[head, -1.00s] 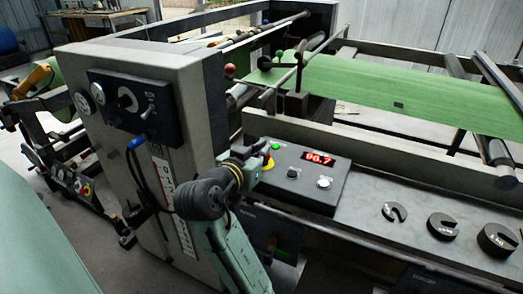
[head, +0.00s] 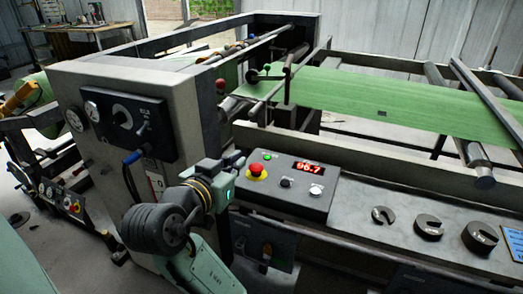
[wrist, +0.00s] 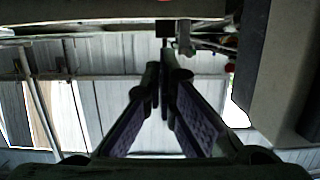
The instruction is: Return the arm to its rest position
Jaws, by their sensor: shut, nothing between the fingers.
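My gripper (head: 236,162) is at the end of my green and dark arm, in front of the machine's grey upright and left of the control box (head: 288,185). It is small in the head view. In the wrist view, its two fingers (wrist: 163,78) come together at their tips with nothing between them. The gripper appears clear of the control box, though the exact gap is hard to judge.
The control box has a red stop button (head: 257,172) and a lit red display (head: 309,167). Slotted weights (head: 429,227) lie on the grey ledge to the right. Green sheet (head: 400,100) runs across the machine behind. A cable hangs beside the dial panel (head: 128,122).

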